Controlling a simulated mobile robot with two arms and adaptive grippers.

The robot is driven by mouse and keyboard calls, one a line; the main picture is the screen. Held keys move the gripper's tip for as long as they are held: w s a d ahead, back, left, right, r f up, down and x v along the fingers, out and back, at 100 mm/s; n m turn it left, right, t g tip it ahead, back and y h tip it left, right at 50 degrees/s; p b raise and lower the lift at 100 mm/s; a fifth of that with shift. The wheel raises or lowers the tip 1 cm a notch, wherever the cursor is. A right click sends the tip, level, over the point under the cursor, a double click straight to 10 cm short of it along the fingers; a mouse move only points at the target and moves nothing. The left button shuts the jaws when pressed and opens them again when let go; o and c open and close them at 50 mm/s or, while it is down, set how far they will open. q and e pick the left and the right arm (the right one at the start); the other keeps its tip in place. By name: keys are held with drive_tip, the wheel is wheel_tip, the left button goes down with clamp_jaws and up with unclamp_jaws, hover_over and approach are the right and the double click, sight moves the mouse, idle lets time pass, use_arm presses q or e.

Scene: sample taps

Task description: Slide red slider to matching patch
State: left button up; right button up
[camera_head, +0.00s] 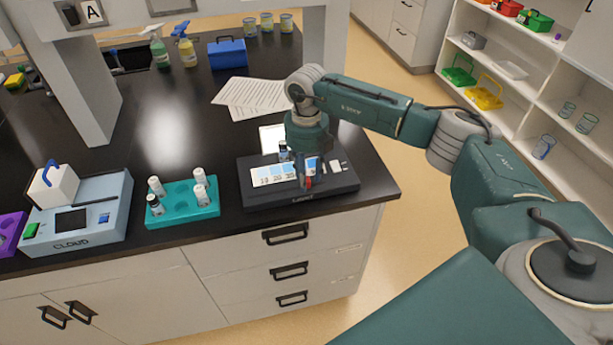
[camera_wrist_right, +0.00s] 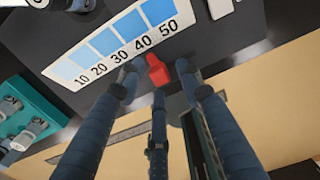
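A dark device (camera_head: 259,195) near the counter's front right edge carries a white strip with blue patches (camera_head: 268,172). In the right wrist view the patch strip (camera_wrist_right: 112,52) reads 10 to 50, pale to deeper blue. The red slider (camera_wrist_right: 157,71) sits just in front of the strip, nearest the 40 label; it is partly visible in the head view (camera_head: 308,182). My right gripper (camera_head: 305,180) points down over the device. In the right wrist view its fingertips (camera_wrist_right: 157,75) are spread on both sides of the slider, with small gaps visible. Contact is unclear. My left gripper is not in view.
A teal rack (camera_head: 181,218) with several vials stands left of the device, and a pale blue instrument (camera_head: 100,232) farther left. Paper sheets (camera_head: 262,93) lie behind the device. The counter's front edge is close in front of it.

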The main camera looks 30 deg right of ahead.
wheel_tip(320, 180, up, 11)
drive_tip(key=shift+r, duration=0.15)
drive_tip(key=shift+d, duration=0.1)
idle(0.4)
